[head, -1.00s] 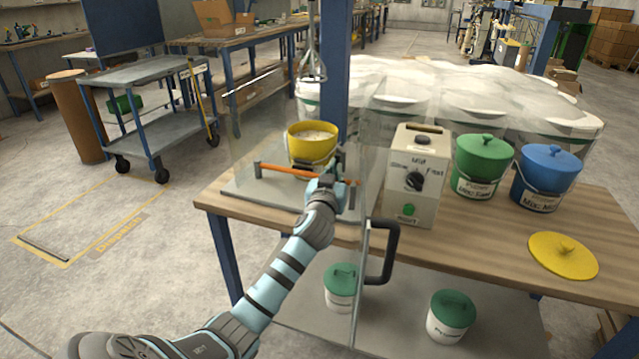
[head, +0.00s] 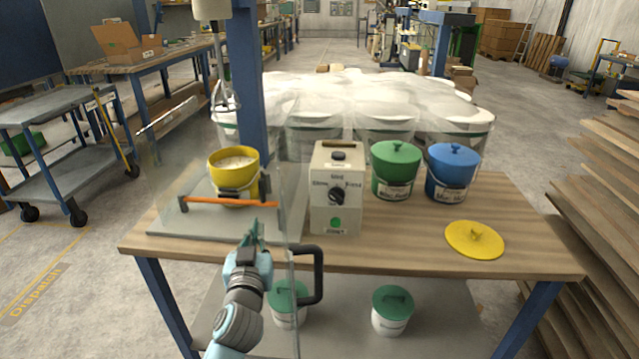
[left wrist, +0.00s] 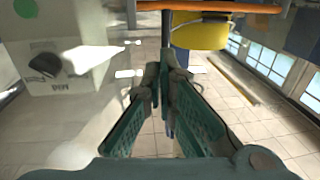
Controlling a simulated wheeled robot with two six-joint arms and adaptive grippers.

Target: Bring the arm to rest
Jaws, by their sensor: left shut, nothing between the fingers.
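The bucket also shows in the left wrist view (left wrist: 200,32). The right gripper is not seen.
A control box (head: 336,215) with a dial stands beside the clear panel. Green (head: 396,174) and blue (head: 452,178) lidded buckets and a yellow lid (head: 475,240) are to its right. Lidded white pails (head: 392,312) stand on the shelf below. Stacked boards (head: 600,240) are at right.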

